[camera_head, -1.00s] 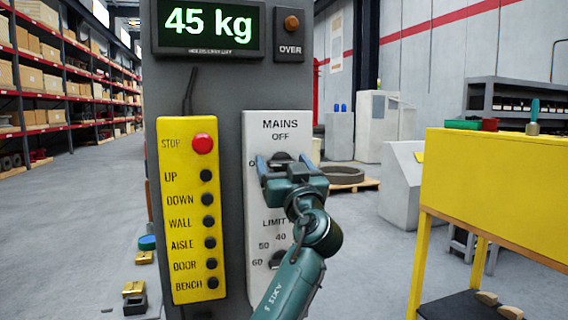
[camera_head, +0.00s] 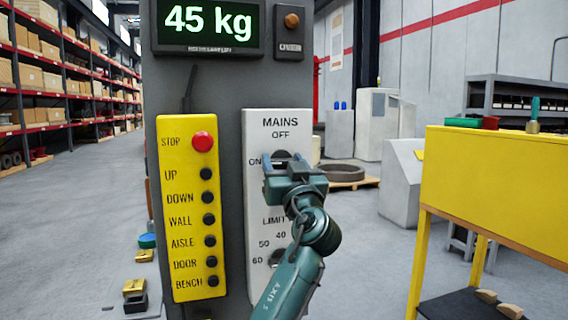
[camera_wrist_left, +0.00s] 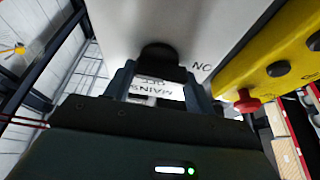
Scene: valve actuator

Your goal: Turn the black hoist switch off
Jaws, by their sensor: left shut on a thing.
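The black hoist switch (camera_head: 281,156) is a dark knob on the white MAINS plate (camera_head: 281,122), with OFF printed above it and ON to its left. My left gripper (camera_head: 283,163) is at the knob in the head view and covers its lower part. In the left wrist view, the knob (camera_wrist_left: 159,54) shows between the two fingers of my gripper (camera_wrist_left: 160,76), which is shut on it. Which way the knob points is not clear. My right gripper is not in view.
A yellow button box (camera_head: 189,220) with a red STOP button (camera_head: 203,142) hangs left of the plate. A LIMIT knob (camera_head: 275,258) sits below, partly behind my arm. A display (camera_head: 209,24) above reads 45 kg. A yellow bench (camera_head: 490,185) stands at the right.

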